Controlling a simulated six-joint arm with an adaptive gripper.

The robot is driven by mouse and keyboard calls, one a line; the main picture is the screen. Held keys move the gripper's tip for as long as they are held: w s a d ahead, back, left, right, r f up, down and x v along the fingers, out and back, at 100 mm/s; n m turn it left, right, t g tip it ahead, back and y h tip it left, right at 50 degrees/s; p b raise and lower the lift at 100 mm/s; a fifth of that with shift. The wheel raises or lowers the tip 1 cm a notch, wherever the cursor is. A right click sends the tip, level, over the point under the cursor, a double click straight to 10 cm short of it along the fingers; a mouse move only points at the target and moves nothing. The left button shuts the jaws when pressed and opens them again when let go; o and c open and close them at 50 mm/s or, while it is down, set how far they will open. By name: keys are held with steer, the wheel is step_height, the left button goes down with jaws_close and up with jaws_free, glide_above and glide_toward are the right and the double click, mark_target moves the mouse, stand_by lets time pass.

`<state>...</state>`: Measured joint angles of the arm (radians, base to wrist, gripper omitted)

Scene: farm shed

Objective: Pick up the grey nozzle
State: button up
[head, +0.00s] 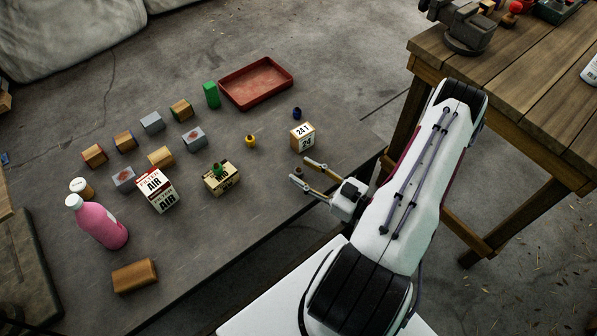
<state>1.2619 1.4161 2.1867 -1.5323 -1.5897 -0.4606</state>
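My gripper (300,169) is open, low over the right part of the dark mat, its two fingers apart and pointing left. A small dark brownish-grey thing (299,172) shows between the fingertips; it is too small to tell whether it is the grey nozzle or whether the fingers touch it. Other small nozzle-like pieces stand nearby: a yellow one (250,141) to the left, a dark blue one (297,113) behind, and a green one (218,171) on top of a tan box (222,182).
A 24-marked box (302,137) stands just behind my gripper. An AIR filter box (156,191), a pink bottle (97,222), several blocks and a red tray (256,83) lie farther left and back. A wooden workbench (520,70) stands at the right. The front middle of the mat is clear.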

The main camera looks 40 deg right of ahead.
steer(key=shift+x, duration=1.2)
steer(key=c, duration=1)
